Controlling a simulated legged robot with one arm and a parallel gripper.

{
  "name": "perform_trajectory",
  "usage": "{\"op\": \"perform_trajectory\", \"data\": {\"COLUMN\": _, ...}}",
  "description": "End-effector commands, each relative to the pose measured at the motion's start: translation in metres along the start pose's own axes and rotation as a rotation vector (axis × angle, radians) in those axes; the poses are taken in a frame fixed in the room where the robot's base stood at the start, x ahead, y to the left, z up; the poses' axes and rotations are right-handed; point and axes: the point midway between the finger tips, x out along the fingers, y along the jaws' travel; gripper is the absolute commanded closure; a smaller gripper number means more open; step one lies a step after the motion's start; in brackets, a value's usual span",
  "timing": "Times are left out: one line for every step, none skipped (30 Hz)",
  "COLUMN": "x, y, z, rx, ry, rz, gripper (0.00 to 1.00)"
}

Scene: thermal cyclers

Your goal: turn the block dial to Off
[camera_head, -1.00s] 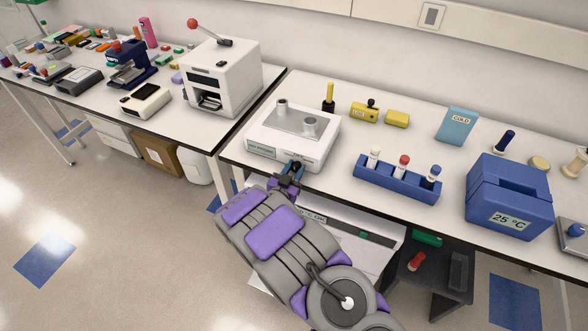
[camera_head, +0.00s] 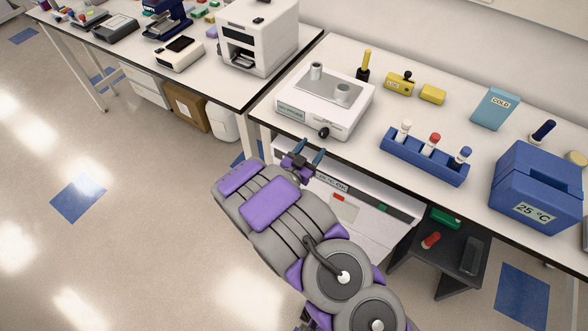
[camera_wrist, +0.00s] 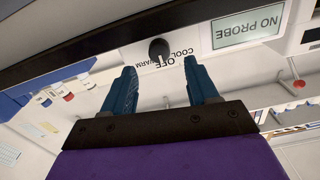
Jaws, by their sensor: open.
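The block dial (camera_head: 323,132) is a round black knob on the front of the white block heater (camera_head: 350,118). In the wrist view the dial (camera_wrist: 158,48) shows close up, with the labels COOL, OFF and WARM upside down around it. A small light mark on its edge appears to face OFF, but it is too small to be certain. My gripper (camera_head: 309,150) is open and empty, just in front of and below the dial, apart from it. In the wrist view its two blue fingers (camera_wrist: 160,78) stand apart with the dial between and beyond their tips.
A NO PROBE display (camera_wrist: 246,25) sits beside the dial. The dark bench edge (camera_head: 290,127) runs below the heater. A blue tube rack (camera_head: 425,158) and a blue 25 °C box (camera_head: 537,190) stand to the right. A drawer unit (camera_head: 350,200) is under the bench.

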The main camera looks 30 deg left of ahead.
Motion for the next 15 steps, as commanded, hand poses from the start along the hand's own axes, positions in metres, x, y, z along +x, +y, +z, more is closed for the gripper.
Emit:
{"op": "perform_trajectory", "data": {"x": -0.011, "y": -0.002, "z": -0.001, "rx": -0.002, "ry": -0.002, "rz": -0.004, "gripper": 0.41}}
{"op": "perform_trajectory", "data": {"x": -0.017, "y": -0.002, "z": -0.001, "rx": -0.003, "ry": -0.001, "rz": -0.005, "gripper": 0.41}}
{"op": "perform_trajectory", "data": {"x": -0.024, "y": -0.002, "z": -0.001, "rx": -0.001, "ry": -0.001, "rz": -0.005, "gripper": 0.41}}
{"op": "perform_trajectory", "data": {"x": -0.029, "y": -0.002, "z": -0.001, "rx": 0.000, "ry": -0.001, "rz": -0.004, "gripper": 0.41}}
{"op": "perform_trajectory", "data": {"x": -0.035, "y": -0.003, "z": 0.000, "rx": 0.000, "ry": -0.001, "rz": -0.005, "gripper": 0.41}}
{"op": "perform_trajectory", "data": {"x": -0.042, "y": -0.002, "z": -0.001, "rx": -0.001, "ry": 0.000, "rz": -0.005, "gripper": 0.41}}
{"op": "perform_trajectory", "data": {"x": -0.047, "y": -0.002, "z": -0.001, "rx": -0.001, "ry": 0.000, "rz": -0.004, "gripper": 0.41}}
{"op": "perform_trajectory", "data": {"x": -0.052, "y": -0.002, "z": -0.001, "rx": -0.001, "ry": 0.000, "rz": -0.004, "gripper": 0.41}}
{"op": "perform_trajectory", "data": {"x": -0.059, "y": -0.002, "z": 0.000, "rx": 0.000, "ry": 0.000, "rz": -0.004, "gripper": 0.41}}
{"op": "perform_trajectory", "data": {"x": -0.064, "y": -0.002, "z": 0.000, "rx": -0.001, "ry": 0.000, "rz": -0.005, "gripper": 0.41}}
{"op": "perform_trajectory", "data": {"x": -0.068, "y": -0.002, "z": 0.000, "rx": -0.001, "ry": 0.001, "rz": -0.004, "gripper": 0.41}}
{"op": "perform_trajectory", "data": {"x": -0.074, "y": -0.002, "z": 0.000, "rx": -0.002, "ry": 0.001, "rz": -0.004, "gripper": 0.41}}
{"op": "perform_trajectory", "data": {"x": -0.078, "y": -0.002, "z": 0.000, "rx": -0.003, "ry": 0.001, "rz": -0.005, "gripper": 0.41}}
{"op": "perform_trajectory", "data": {"x": -0.082, "y": -0.001, "z": 0.000, "rx": -0.003, "ry": 0.000, "rz": -0.004, "gripper": 0.41}}
{"op": "perform_trajectory", "data": {"x": -0.086, "y": -0.001, "z": 0.001, "rx": -0.002, "ry": 0.000, "rz": -0.003, "gripper": 0.41}}
